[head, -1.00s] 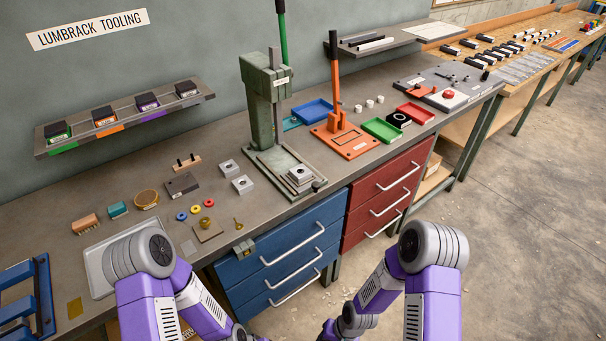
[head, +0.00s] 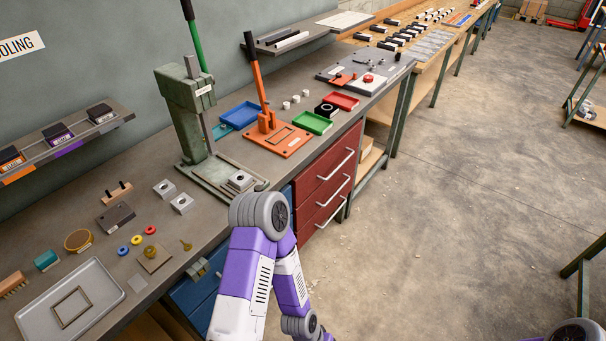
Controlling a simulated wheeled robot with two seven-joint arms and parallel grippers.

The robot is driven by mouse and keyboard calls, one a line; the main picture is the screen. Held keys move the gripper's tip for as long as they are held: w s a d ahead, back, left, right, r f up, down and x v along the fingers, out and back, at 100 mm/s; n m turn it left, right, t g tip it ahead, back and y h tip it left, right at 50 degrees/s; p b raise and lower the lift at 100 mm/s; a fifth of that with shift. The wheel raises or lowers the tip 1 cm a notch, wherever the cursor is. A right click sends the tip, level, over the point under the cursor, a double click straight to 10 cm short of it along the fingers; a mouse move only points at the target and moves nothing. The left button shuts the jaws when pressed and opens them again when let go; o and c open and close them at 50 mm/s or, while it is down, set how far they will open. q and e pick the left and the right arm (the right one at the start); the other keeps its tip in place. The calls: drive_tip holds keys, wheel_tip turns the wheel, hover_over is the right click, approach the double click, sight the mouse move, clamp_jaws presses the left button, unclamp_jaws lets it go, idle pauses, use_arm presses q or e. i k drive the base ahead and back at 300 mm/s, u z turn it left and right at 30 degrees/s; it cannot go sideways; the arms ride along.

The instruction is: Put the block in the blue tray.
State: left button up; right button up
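Which block the task means I cannot tell. A metal block (head: 240,180) with a dark hole sits on the base of the green fly press (head: 190,105). Two similar metal blocks (head: 164,188) lie on the bench left of the press. Neither of my grippers shows; only arm links are in view.
The orange press (head: 277,138), green tray (head: 313,123) and red tray (head: 341,102) stand close to the blue tray. A grey tray (head: 100,305) holding a frame lies front left. Blue and red drawers (head: 325,180) are under the bench.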

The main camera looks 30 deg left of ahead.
sight(248, 115)
drive_tip(key=z, duration=0.15)
drive_tip(key=i, duration=1.7)
drive_tip(key=u, duration=2.8)
